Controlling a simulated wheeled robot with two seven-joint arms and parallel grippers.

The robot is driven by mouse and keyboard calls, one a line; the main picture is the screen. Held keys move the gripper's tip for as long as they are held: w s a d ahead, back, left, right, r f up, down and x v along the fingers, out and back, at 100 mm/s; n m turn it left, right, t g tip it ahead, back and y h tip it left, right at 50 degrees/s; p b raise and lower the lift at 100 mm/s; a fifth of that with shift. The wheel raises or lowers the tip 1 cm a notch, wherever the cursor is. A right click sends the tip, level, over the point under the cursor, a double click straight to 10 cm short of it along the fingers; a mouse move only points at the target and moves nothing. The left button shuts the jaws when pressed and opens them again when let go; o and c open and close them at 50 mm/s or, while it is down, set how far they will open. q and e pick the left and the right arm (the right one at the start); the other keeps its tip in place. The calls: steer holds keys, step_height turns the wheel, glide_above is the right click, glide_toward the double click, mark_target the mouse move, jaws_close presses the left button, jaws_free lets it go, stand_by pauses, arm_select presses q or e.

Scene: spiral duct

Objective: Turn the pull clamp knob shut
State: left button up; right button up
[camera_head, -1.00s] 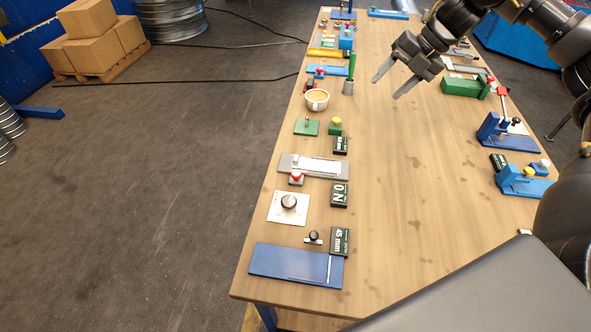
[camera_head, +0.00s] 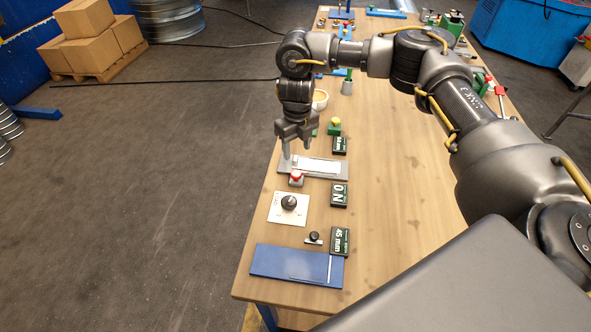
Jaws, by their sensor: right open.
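I cannot tell for sure which part is the pull clamp knob. A black round knob (camera_head: 288,202) sits on a square white plate near the table's left edge. A smaller black knob (camera_head: 314,237) stands on a small light base nearer to me, by a "45 mm" sign. My right gripper (camera_head: 297,153) points down over the far left end of a grey slotted plate (camera_head: 325,168), beyond both knobs. Its two fingers are apart with nothing visible between them. Whether a fingertip touches the plate is unclear. My left gripper is not in view.
A red-topped button (camera_head: 296,178) stands just in front of the gripper. An "ON" sign (camera_head: 339,194) and a "45 mm" sign (camera_head: 340,241) lie right of the knobs. A blue plate (camera_head: 297,264) lies at the near end. The table's middle is clear.

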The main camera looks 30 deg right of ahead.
mark_target(296, 173)
step_height(296, 173, down, 10)
steer(key=shift+a+f, duration=0.1)
steer(key=shift+f, duration=0.1)
stand_by(0.3)
steer(key=c, duration=1)
steer(key=shift+o, duration=0.2)
